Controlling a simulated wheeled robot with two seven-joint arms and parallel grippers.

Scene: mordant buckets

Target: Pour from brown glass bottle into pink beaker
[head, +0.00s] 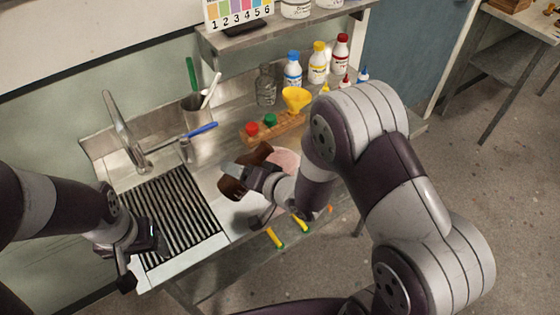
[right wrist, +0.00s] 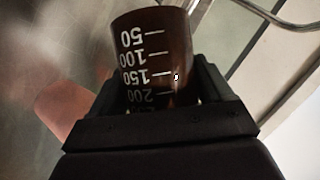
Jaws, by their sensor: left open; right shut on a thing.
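The brown glass bottle (head: 232,188) is in my right gripper (head: 250,178), which is shut on it above the steel counter. In the right wrist view the bottle (right wrist: 152,45) has white marks and numbers and sits between the fingers of the gripper (right wrist: 165,100). The pink beaker (head: 286,158) is just right of the gripper in the head view, partly hidden by my right arm. A pink shape, likely the beaker (right wrist: 75,105), shows blurred at the left of the wrist view. I cannot see any liquid flowing. My left gripper (head: 138,262) is open and empty by the drainer.
A black ribbed drainer (head: 172,215) and a tap (head: 126,135) are at left. Behind are a wooden rack (head: 262,134) with coloured caps, a yellow funnel (head: 296,98), a clear bottle (head: 265,88) and several labelled bottles. A shelf (head: 280,32) overhangs the back.

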